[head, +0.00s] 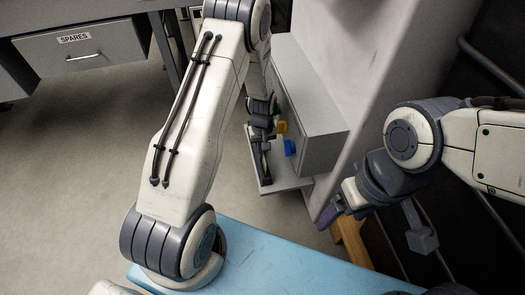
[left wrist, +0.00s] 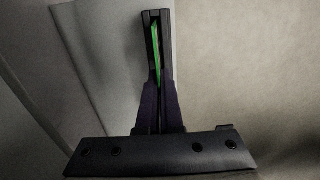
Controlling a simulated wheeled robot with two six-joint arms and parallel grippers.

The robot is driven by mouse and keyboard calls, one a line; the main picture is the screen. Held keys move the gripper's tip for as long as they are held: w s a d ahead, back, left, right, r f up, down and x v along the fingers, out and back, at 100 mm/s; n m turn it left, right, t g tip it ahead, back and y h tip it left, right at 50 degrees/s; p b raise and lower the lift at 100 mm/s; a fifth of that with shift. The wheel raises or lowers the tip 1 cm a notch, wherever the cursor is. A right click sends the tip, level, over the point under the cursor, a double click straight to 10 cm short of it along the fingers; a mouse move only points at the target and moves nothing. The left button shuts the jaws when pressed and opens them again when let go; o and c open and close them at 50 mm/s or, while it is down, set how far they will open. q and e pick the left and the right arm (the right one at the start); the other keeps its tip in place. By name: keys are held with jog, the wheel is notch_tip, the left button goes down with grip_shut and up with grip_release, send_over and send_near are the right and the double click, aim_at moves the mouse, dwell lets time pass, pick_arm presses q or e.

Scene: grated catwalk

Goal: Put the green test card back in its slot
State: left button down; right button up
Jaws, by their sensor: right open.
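How deep the card sits in the holder cannot be told. My right gripper (head: 328,216) is open and empty, apart from the shelf.
A blue surface (head: 290,265) lies in front. A drawer marked SPARES (head: 85,55) is at the back left. Open floor lies at left.

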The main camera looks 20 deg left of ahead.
dwell(0.4)
pick_arm(q)
jog(key=c, duration=1)
grip_release()
jog(key=o, duration=0.4)
jog(key=shift+r+p, duration=3.85)
jog(key=shift+r, duration=0.15)
